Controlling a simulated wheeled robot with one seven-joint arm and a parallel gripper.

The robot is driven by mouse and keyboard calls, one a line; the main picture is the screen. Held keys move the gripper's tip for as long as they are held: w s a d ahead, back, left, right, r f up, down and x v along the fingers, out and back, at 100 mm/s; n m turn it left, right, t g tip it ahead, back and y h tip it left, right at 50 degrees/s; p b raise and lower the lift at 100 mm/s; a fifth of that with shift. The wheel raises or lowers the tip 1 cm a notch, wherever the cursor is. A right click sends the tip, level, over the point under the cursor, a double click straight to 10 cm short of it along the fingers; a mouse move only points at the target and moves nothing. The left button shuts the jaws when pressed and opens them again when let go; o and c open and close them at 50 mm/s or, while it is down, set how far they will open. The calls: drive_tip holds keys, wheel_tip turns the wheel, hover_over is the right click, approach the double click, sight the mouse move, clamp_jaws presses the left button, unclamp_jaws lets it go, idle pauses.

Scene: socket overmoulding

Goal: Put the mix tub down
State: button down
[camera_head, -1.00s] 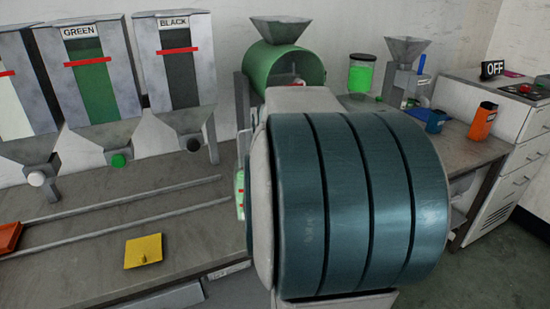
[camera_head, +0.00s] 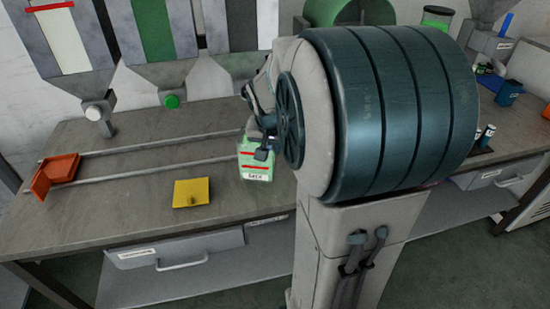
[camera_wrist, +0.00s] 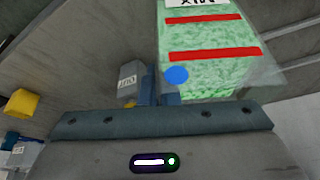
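The mix tub (camera_head: 257,168) is a clear tub of green granules with two red lines and a white label. It is upright in the head view, in front of the right part of the bench. It also shows large in the wrist view (camera_wrist: 208,72), cut by the top edge. My gripper (camera_head: 264,142) is at the tub's upper side. In the wrist view its fingers (camera_wrist: 157,88) are together against the tub's near side and appear shut on it. The exact grip is partly hidden, and I cannot tell whether the tub touches anything below.
The bench (camera_head: 110,220) carries two thin rails, a yellow plate (camera_head: 191,192) and an orange tray (camera_head: 57,174). Hoppers with white (camera_head: 98,111) and green (camera_head: 171,101) outlets stand behind. The bench top around the yellow plate is clear.

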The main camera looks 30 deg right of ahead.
sight(275, 159)
drive_tip(key=shift+f, duration=2)
drive_tip(key=c, duration=2.1)
unclamp_jaws()
drive_tip(key=shift+f+b, duration=0.2)
drive_tip(key=shift+b, duration=0.15)
drive_tip(key=o, duration=0.4)
drive_tip(key=shift+r, duration=0.15)
